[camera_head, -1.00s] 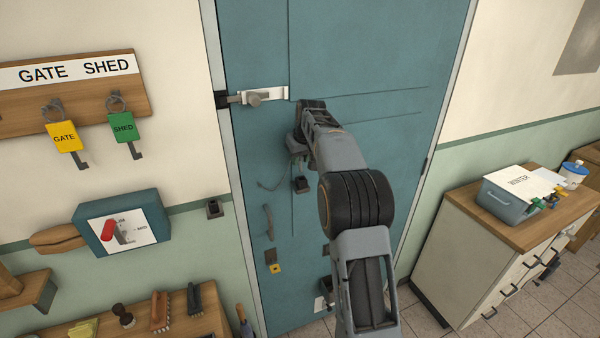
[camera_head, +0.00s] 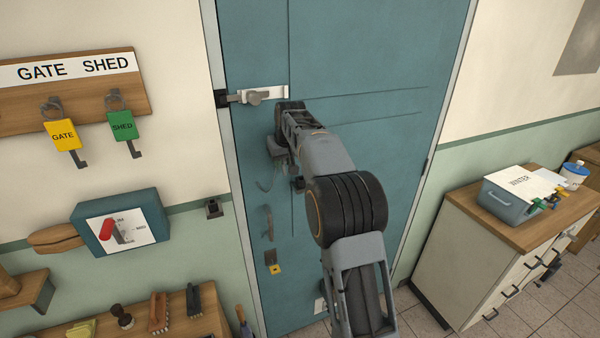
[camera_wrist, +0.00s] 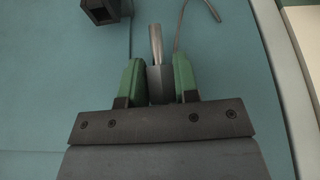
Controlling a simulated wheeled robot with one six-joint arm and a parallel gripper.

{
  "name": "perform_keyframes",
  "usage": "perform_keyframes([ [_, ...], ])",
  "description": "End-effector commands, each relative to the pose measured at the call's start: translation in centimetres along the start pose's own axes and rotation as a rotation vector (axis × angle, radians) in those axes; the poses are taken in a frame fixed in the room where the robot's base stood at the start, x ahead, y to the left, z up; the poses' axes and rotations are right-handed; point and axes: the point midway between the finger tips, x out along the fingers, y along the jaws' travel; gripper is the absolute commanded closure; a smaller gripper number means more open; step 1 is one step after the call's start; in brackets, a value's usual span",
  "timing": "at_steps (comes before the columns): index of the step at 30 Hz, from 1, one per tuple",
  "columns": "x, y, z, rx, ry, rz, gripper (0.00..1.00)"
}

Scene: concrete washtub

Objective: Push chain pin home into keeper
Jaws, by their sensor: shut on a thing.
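My gripper (camera_wrist: 158,82) is shut on a grey metal pin (camera_wrist: 156,42) in the wrist view; the green finger pads lie on both sides of it and its tip points away, apart from anything. In the head view my gripper (camera_head: 277,150) is in front of the blue-green door, below the latch; the pin is not clear there. A dark hollow block (camera_wrist: 106,10) is at the upper left. A dark socket-like block (camera_head: 214,208) sits left of the door; I cannot tell which is the keeper.
A latch bolt (camera_head: 257,96) crosses the door's left edge above my gripper. A door handle (camera_head: 268,222) is below. A key board (camera_head: 90,110) and a blue-green box (camera_head: 150,198) are on the left wall. A cabinet (camera_head: 480,240) stands right.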

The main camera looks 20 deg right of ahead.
Motion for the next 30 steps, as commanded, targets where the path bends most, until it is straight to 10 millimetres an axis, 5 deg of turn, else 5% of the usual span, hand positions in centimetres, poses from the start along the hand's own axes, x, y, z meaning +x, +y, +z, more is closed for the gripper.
perform_keyframes([
  [14, 0.0, -0.4, 0.0, -0.001, 0.000, 0.000, 1.00],
  [30, 0.0, -3.7, -0.1, -0.002, -0.001, -0.001, 1.00],
])
